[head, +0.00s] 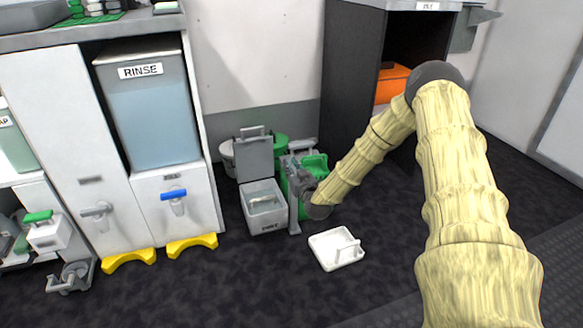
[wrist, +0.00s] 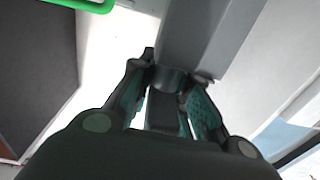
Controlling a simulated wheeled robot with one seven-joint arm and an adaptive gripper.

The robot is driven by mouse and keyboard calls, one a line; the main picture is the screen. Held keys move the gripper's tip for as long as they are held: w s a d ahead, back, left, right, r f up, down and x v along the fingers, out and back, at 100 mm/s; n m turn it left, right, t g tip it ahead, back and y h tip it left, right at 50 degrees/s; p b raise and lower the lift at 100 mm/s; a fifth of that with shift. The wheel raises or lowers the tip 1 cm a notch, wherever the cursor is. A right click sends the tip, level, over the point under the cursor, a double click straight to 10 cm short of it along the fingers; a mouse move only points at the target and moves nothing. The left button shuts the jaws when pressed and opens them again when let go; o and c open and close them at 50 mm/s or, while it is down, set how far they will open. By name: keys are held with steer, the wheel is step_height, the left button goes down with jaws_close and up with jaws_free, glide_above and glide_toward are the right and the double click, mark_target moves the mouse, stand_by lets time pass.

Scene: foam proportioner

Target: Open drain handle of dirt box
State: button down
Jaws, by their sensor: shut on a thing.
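My gripper (head: 297,172) is at the green bucket (head: 315,165), just right of the box, and mostly hidden by my wrist. In the wrist view my gripper (wrist: 168,90) has its two fingers closed around a narrow grey piece (wrist: 166,112). A wide grey bar (wrist: 208,38) lies just beyond the fingertips. I cannot tell whether the held piece is the drain handle.
A white tray (head: 336,249) lies on the floor in front of the bucket. The rinse tank (head: 150,110) sits in a white cabinet at left, with a blue-handled tap (head: 173,194) below. A dark cabinet with an orange object (head: 391,84) stands behind my arm.

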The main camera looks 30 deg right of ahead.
steer(key=n+y+p, duration=0.2)
steer(key=y, duration=0.1)
steer(key=n+y+p, duration=0.1)
steer(key=y, duration=0.1)
steer(key=shift+a+r, duration=0.15)
steer(key=shift+a, duration=0.1)
steer(key=n+g+y, duration=0.1)
steer(key=n+y, duration=0.1)
steer(key=n+y+p, duration=0.1)
steer(key=n+y, duration=0.1)
steer(key=y, duration=0.1)
steer(key=n+g+y+p, duration=0.1)
steer(key=y, duration=0.2)
steer(key=shift+s+a+n+g, duration=0.15)
steer(key=shift+a+n+g, duration=0.15)
steer(key=shift+a+n, duration=0.1)
steer(key=shift+s+a+f+n+g+y+b, duration=0.1)
steer(key=shift+s+n+g+y+b, duration=0.1)
steer(key=shift+n+g+y, duration=1.35)
steer(key=shift+s+a+f+n+g+y+b, duration=0.1)
steer(key=shift+s+a+n+g+y+b, duration=0.1)
steer(key=shift+n+g+y, duration=1.35)
steer(key=shift+s+a+f+n+g+y+b, duration=0.15)
steer(key=shift+n+g+y, duration=0.8)
steer(key=shift+g, duration=1.15)
steer(key=shift+d+r+n+g, duration=0.1)
steer(key=shift+r+n+g, duration=0.05)
steer(key=shift+n+g, duration=0.2)
